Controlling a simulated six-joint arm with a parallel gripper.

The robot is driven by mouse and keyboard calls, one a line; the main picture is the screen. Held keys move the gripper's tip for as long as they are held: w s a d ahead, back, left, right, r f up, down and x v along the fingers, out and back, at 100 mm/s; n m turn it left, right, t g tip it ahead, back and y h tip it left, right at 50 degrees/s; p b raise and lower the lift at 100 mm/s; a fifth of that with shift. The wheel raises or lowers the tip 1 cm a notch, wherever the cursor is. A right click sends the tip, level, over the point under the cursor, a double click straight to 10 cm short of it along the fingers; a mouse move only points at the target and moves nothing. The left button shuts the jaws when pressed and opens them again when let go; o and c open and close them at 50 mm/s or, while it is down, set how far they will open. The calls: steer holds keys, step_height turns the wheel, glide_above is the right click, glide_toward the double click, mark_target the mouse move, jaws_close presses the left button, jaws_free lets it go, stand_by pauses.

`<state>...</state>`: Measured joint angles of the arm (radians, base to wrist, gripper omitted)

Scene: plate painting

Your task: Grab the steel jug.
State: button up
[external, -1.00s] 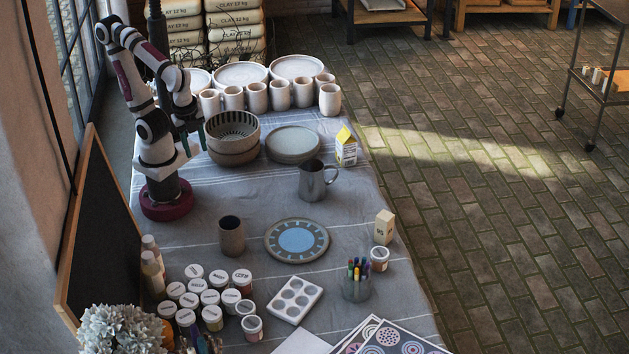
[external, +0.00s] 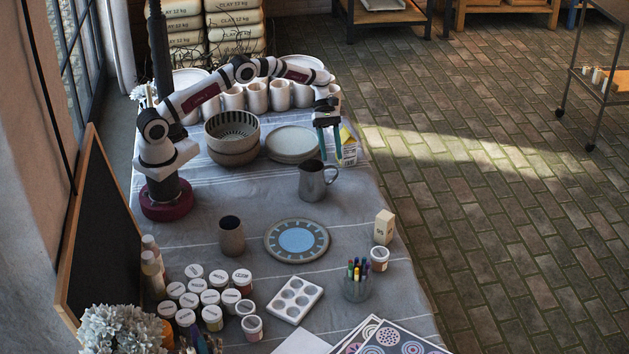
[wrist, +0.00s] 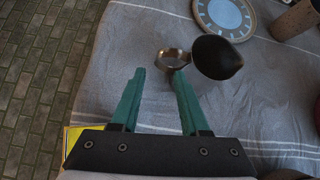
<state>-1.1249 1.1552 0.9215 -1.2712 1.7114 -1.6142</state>
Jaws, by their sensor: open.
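The steel jug (external: 312,182) stands upright on the cloth-covered table, with its handle toward the right in the external view. In the wrist view I look down on the jug's dark mouth (wrist: 216,58), and its ring-like handle (wrist: 172,59) lies just beyond my fingertips. My gripper (external: 331,158) is open and empty, pointing down just behind and above the jug. Its two green fingers (wrist: 158,72) show apart in the wrist view, with neither clearly touching the jug.
A yellow and white carton (external: 348,150) stands close beside my gripper. Stacked plates (external: 292,143), bowls (external: 232,140) and a row of cups (external: 257,97) are behind and left. A blue-patterned plate (external: 297,240) and a brown cup (external: 231,236) lie nearer the camera.

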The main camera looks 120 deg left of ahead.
mark_target(337, 175)
steer(key=x, duration=0.9)
steer(key=shift+w+f, duration=0.15)
steer(key=shift+w, duration=0.4)
jaws_close()
stand_by(0.6)
